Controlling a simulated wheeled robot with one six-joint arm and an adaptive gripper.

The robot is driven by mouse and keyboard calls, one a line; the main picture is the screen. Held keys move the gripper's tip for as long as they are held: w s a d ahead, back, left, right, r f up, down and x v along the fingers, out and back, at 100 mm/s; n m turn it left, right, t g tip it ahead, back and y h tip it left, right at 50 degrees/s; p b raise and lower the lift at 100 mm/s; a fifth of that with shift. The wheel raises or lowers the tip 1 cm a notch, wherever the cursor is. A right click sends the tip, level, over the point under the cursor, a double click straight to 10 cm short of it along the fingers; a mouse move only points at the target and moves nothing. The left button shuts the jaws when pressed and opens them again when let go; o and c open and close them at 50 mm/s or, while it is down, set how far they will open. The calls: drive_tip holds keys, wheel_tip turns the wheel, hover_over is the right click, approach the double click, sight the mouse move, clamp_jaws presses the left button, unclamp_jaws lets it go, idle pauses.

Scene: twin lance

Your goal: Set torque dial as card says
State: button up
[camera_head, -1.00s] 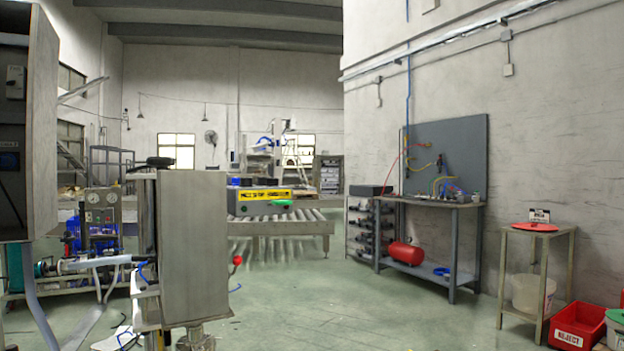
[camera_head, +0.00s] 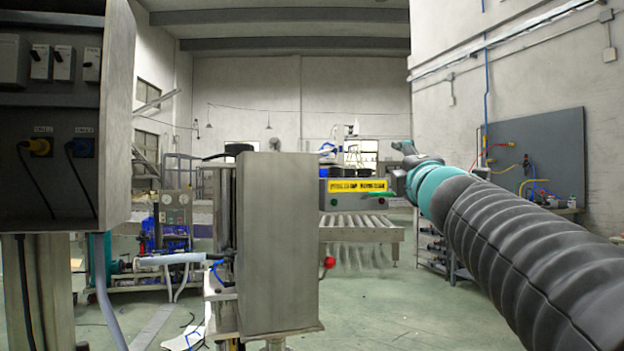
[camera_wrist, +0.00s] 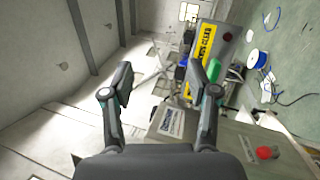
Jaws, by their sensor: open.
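My gripper (camera_wrist: 165,92) is open and empty, its two fingers spread apart in the wrist view. In the head view my arm reaches in from the right, but its fingers are too small to make out. Beyond the fingers is a grey metal box (camera_wrist: 235,138) with a small printed white label (camera_wrist: 172,122); I cannot tell whether this is the card. The box also shows in the head view (camera_head: 275,240), with a red knob (camera_head: 328,262) at its right side. I cannot make out a torque dial in either view.
A cabinet (camera_head: 118,120) with yellow and blue plugs stands close at the left. A roller conveyor (camera_head: 360,232) is behind the box, beside a yellow sign (camera_head: 357,185). A grey backboard (camera_head: 550,150) stands right. Green floor (camera_head: 400,310) is open right of the box.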

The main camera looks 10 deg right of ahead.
sight(334, 168)
drive_tip(key=w+a+n+g+y+b, duration=0.1)
drive_tip(key=w+n+y, duration=0.1)
drive_tip(key=n, duration=0.5)
drive_tip(key=w+a+n+g+y+b, duration=0.1)
drive_tip(key=w+n+g+y, duration=0.1)
drive_tip(key=n+y, duration=0.2)
drive_tip(key=w+n+g+y+b, duration=0.1)
drive_tip(key=n+y, duration=0.3)
drive_tip(key=n, duration=0.7)
drive_tip(key=shift+w+a+r, duration=0.35)
drive_tip(key=shift+w+a, duration=0.05)
drive_tip(key=shift+w, duration=0.05)
drive_tip(key=shift+w+f+n+g, duration=0.1)
drive_tip(key=shift+f+n+g, duration=0.2)
drive_tip(key=shift+g, duration=0.1)
drive_tip(key=shift+w, duration=0.15)
drive_tip(key=p+x, duration=0.2)
drive_tip(key=x, duration=1.1)
drive_tip(key=shift+w+a+f+p, duration=0.15)
drive_tip(key=shift+a+p, duration=0.05)
drive_tip(key=shift+p, duration=0.15)
clamp_jaws()
